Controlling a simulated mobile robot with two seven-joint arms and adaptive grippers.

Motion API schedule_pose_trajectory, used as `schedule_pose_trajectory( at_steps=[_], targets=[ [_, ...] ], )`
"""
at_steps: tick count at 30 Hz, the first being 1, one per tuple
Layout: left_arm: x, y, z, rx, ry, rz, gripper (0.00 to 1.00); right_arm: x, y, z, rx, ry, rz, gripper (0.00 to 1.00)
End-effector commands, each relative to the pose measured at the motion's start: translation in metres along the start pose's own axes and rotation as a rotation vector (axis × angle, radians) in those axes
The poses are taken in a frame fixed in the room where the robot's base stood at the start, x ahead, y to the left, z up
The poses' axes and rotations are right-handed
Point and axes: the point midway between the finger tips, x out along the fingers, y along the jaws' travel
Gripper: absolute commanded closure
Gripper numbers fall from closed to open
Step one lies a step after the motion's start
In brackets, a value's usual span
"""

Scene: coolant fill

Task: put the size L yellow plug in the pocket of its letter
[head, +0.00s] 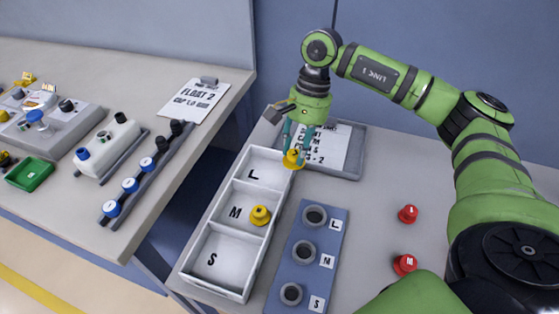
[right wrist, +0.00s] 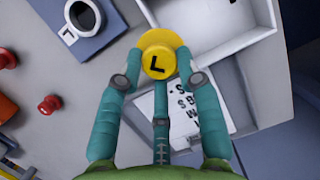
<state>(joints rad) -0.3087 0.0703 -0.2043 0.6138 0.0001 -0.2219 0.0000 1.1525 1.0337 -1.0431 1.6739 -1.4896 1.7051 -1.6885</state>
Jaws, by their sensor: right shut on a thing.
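My right gripper (head: 295,148) is shut on a yellow plug (head: 293,159). In the right wrist view the same plug (right wrist: 158,46) shows a black L on its top, between the teal fingers. The white tray (head: 190,268) has three pockets marked L, M and S. The L pocket (head: 268,172) is the far one and looks empty. The held plug is at the far right of the tray, over or beside the L pocket's right wall; its height is hard to tell. Another yellow plug (head: 260,215) is in the M pocket. My left gripper is not in view.
A blue block (head: 318,255) with three round grey sockets, labelled L, M and S, stands right of the tray. Two red plugs (head: 408,214) (head: 404,264) stand further right. A clipboard (head: 345,168) lies behind. A second table (head: 180,165) at left holds several other parts.

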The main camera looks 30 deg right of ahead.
Motion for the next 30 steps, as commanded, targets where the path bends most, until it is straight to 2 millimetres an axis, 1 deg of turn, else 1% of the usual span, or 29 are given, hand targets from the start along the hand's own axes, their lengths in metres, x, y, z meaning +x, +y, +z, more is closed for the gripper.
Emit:
schedule_pose_trajectory(
  at_steps=[1,3,8,11,15,18,26,30],
  targets=[
    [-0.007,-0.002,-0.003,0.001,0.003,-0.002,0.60,0.005,-0.011,0.002,-0.002,-0.003,0.001,0.89],
    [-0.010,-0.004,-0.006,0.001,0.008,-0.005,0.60,0.013,-0.021,0.002,-0.001,-0.003,0.001,0.89],
    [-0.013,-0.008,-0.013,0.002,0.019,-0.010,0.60,0.025,-0.034,0.001,-0.001,0.000,0.000,0.89],
    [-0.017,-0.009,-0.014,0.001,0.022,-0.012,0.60,0.033,-0.035,-0.001,0.002,0.000,0.002,0.89],
    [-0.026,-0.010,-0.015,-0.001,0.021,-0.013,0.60,0.053,-0.033,-0.006,0.002,-0.002,0.003,0.89],
    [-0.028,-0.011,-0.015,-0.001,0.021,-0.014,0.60,0.063,-0.032,-0.009,-0.001,0.000,0.001,0.89],
    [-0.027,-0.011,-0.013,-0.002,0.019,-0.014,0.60,0.066,-0.032,-0.010,-0.002,0.001,0.000,0.89],
    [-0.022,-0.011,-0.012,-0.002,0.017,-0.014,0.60,0.070,-0.032,-0.011,-0.002,0.001,0.000,0.89]
  ],
)
